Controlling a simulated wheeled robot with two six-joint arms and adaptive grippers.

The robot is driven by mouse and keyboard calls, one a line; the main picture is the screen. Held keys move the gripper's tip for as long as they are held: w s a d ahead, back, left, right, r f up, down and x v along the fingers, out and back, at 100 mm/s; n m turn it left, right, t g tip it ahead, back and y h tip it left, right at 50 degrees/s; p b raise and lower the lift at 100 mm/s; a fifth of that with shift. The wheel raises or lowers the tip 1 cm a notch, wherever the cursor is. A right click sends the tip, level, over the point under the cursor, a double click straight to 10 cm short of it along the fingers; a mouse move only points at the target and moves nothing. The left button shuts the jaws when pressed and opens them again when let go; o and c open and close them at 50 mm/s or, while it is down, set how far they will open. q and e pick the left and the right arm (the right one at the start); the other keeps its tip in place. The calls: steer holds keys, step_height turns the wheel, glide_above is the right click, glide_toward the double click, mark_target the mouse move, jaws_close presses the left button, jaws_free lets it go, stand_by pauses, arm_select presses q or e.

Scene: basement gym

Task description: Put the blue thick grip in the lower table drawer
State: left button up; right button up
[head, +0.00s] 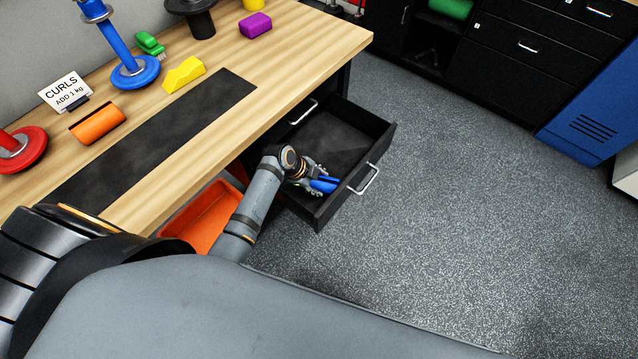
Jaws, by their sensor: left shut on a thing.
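The blue thick grip (324,185) is at the front left part of the open table drawer (377,150), inside its outline. My left gripper (313,184) is shut on the grip and partly covers it. I cannot tell whether the grip touches the drawer floor. The open drawer is black with a silver handle and sits below another handle (303,111) on the table's drawer unit, so it looks like the lower one. The rest of its floor looks empty. My right gripper is not in view.
An orange bin (205,215) stands below. The floor right of the drawer is clear.

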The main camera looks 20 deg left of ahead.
arm_select(q)
steer(key=shift+w+d, duration=0.1)
steer(key=shift+c, duration=0.7)
steer(key=shift+f, duration=0.15)
steer(key=o, duration=1.4)
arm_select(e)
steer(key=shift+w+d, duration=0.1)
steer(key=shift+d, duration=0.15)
arm_select(q)
steer(key=shift+a+r+p, duration=0.2)
steer(key=shift+r+p, duration=0.15)
steer(key=shift+r, duration=0.1)
steer(key=v, duration=0.7)
steer(key=shift+d+p, duration=0.1)
steer(key=shift+p, duration=0.25)
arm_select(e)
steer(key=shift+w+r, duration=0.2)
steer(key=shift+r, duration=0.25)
